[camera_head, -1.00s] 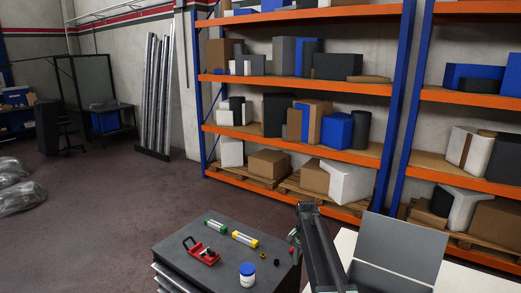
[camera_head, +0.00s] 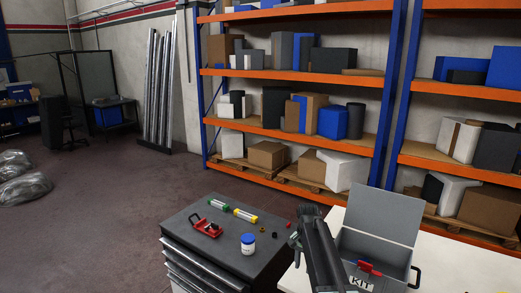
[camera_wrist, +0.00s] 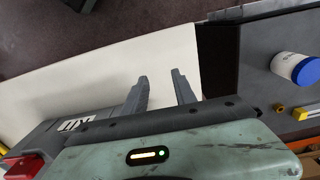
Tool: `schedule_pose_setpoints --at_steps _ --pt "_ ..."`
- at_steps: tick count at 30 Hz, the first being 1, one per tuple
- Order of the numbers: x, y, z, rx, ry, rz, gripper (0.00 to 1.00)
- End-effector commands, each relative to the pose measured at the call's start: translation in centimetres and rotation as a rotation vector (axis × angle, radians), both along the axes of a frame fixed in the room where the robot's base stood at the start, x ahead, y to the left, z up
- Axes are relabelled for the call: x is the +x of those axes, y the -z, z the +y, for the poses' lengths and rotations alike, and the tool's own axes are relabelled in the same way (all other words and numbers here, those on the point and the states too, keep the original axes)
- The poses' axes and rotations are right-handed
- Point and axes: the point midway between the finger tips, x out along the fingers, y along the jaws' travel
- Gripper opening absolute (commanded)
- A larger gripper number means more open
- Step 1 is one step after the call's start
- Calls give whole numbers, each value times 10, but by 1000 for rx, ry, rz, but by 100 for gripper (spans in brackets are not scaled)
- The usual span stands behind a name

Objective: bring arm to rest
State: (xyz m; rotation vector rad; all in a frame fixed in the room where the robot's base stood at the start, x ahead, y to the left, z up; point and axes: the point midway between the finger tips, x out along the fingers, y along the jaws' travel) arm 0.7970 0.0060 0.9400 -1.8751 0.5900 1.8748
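My gripper (camera_wrist: 164,90) shows in the wrist view with its two grey fingers apart and nothing between them. The fingers are over the pale tabletop (camera_wrist: 175,50). In the head view my dark arm rises from the bottom edge, in front of the left side of the grey kit case, and I cannot make out the fingertips there.
A dark drawer cabinet (camera_head: 205,250) stands to the left, with a blue-lidded white jar (camera_head: 248,244), a red tool (camera_head: 206,226), green (camera_head: 217,203) and yellow (camera_head: 245,215) tubes on top. Loaded shelves (camera_head: 300,140) stand behind. The floor (camera_head: 80,215) at left is open.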

Motion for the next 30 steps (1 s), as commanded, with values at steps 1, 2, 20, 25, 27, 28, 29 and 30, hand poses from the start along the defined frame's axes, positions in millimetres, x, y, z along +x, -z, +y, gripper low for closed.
schedule_pose_setpoints --at_steps 1,2,20,25,27,28,29,30 --pt "-14 13 0 0 0 0 33" --pt "-21 16 0 0 -2 0 33" --pt "-219 68 -4 1 -445 2 33" --pt "-222 68 -4 2 -601 4 33" --pt "-222 68 -4 2 -614 4 33" --pt "-222 68 -4 2 -615 4 33" --pt "-222 68 -4 2 -614 4 33" --pt "-222 68 -4 2 -614 4 33"
